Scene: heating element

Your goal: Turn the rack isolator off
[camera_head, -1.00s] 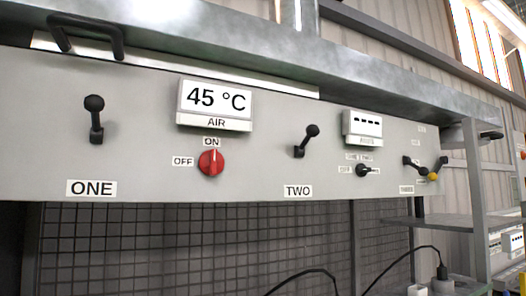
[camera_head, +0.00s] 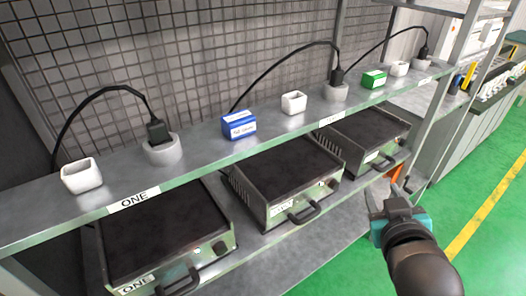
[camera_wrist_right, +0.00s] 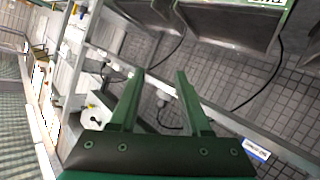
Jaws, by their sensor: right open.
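No switch that I can identify as the rack isolator shows in the current views. The control panel with the red ON/OFF knob is out of the head view. My right gripper (camera_head: 388,192) is open, in front of the right end of the rack, past the shelf's front edge. In the right wrist view its two green fingers (camera_wrist_right: 158,74) are apart with nothing held between them. A small white fitting (camera_wrist_right: 95,112) with a dark centre shows left of the fingers; I cannot tell what it is. My left gripper is not in view.
The upper shelf (camera_head: 100,213) holds sockets with black plugs, white cups, a blue box (camera_head: 238,125) and a green box (camera_head: 373,79). Several heater units (camera_head: 285,170) sit below. An orange part (camera_head: 396,172) is near my right gripper. Green floor (camera_head: 490,215) is open at right.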

